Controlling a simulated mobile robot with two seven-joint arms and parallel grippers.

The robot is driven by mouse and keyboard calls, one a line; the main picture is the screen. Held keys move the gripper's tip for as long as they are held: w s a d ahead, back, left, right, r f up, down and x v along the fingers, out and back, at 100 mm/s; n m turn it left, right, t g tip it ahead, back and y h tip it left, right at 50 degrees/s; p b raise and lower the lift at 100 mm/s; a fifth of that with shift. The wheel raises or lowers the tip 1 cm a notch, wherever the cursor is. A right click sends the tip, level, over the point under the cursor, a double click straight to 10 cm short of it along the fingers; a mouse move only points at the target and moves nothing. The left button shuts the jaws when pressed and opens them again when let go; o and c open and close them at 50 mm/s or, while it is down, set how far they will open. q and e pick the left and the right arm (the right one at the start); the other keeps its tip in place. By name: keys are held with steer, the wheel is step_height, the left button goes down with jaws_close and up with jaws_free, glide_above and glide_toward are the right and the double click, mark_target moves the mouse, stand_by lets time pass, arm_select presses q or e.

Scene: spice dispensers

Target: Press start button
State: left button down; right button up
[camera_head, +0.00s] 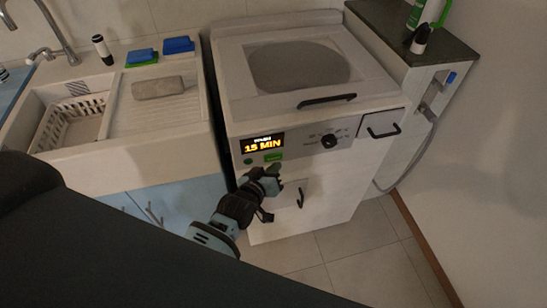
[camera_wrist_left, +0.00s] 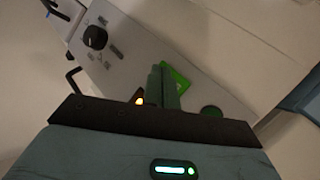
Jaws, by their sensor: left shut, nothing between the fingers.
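A white top-loading washing machine (camera_head: 315,110) has a front panel with a lit display (camera_head: 262,143) reading "15 MIN". Below the display is a green rectangular button (camera_head: 273,156), with a dark green round button (camera_head: 248,161) to its left. My left gripper (camera_head: 275,171) is shut and empty, just in front of the panel below the green rectangular button. In the left wrist view, the shut fingers (camera_wrist_left: 164,88) point at the panel and partly cover the green rectangular button (camera_wrist_left: 178,76). The round button (camera_wrist_left: 211,111) is beside them. I cannot tell whether the fingertips touch the panel.
A knob (camera_head: 329,141) and handles (camera_head: 300,196) stick out of the machine's front. A sink (camera_head: 115,135) with a basket (camera_head: 72,122) stands at left. A side cabinet (camera_head: 420,75) with a hose is at right. Tiled floor (camera_head: 360,255) is free in front.

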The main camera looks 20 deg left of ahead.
steer(key=shift+w+a+r, duration=0.1)
stand_by(0.3)
arm_select(q)
steer(key=shift+w, duration=0.1)
stand_by(0.3)
steer(key=shift+w+a, duration=0.1)
steer(key=shift+a, duration=0.05)
steer(key=shift+w+a, duration=0.1)
steer(key=shift+w, duration=0.05)
arm_select(e)
steer(key=shift+s, duration=0.2)
arm_select(q)
steer(key=shift+w, duration=0.1)
steer(key=shift+w+a, duration=0.2)
arm_select(e)
steer(key=shift+w, duration=0.15)
stand_by(0.7)
arm_select(q)
steer(key=shift+s+d, duration=0.1)
arm_select(e)
steer(key=shift+w, duration=0.1)
arm_select(q)
steer(key=shift+s+d+r+p, duration=0.1)
steer(key=shift+s+d+p, duration=0.2)
steer(key=shift+s, duration=0.3)
arm_select(e)
steer(key=shift+w+r, duration=0.3)
steer(key=shift+r, duration=0.15)
